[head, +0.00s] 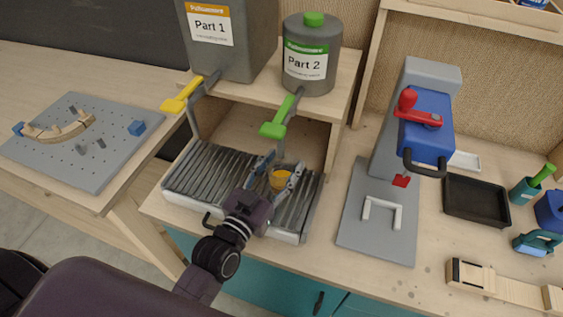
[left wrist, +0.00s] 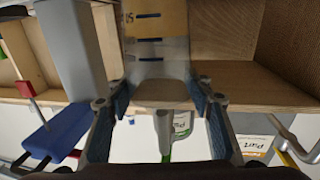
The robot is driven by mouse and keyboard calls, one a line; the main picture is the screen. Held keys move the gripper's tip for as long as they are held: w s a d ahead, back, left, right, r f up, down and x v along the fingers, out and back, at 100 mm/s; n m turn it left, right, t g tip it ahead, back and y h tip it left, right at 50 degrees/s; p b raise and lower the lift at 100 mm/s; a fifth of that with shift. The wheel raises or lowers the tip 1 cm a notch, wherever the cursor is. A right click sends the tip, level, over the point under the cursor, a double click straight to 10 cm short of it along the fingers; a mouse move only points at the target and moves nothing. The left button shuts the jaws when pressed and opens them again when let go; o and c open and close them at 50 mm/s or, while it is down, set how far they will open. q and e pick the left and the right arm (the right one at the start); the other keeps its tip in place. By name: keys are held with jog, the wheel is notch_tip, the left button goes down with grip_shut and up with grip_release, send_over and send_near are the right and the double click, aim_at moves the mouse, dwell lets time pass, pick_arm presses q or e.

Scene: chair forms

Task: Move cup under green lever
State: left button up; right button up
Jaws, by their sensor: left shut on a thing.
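The cup (head: 280,179), small with an orange-yellow inside, is at the right part of the ribbed metal tray (head: 203,183). My left gripper (head: 281,179) is shut on it, one finger on each side. In the left wrist view the cup (left wrist: 160,60) shows as a clear beaker with dark marks between the fingers (left wrist: 160,108). The green lever (head: 279,122) hangs from the Part 2 container (head: 310,60), above and slightly behind the cup in the head view. I cannot tell whether the cup touches the tray. My right gripper is not in view.
A yellow lever (head: 182,96) hangs from the Part 1 container (head: 235,40) to the left. A shelf (head: 335,95) stands over the tray's back. A blue press (head: 428,125) with a red handle stands at right, near a black tray (head: 476,199).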

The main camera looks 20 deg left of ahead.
pick_arm(q)
jog(key=shift+f, duration=0.1)
jog(key=shift+s+a, duration=0.1)
jog(key=shift+s, duration=0.05)
jog(key=shift+f, duration=0.15)
jog(key=o, duration=0.9)
jog(key=shift+c, duration=0.2)
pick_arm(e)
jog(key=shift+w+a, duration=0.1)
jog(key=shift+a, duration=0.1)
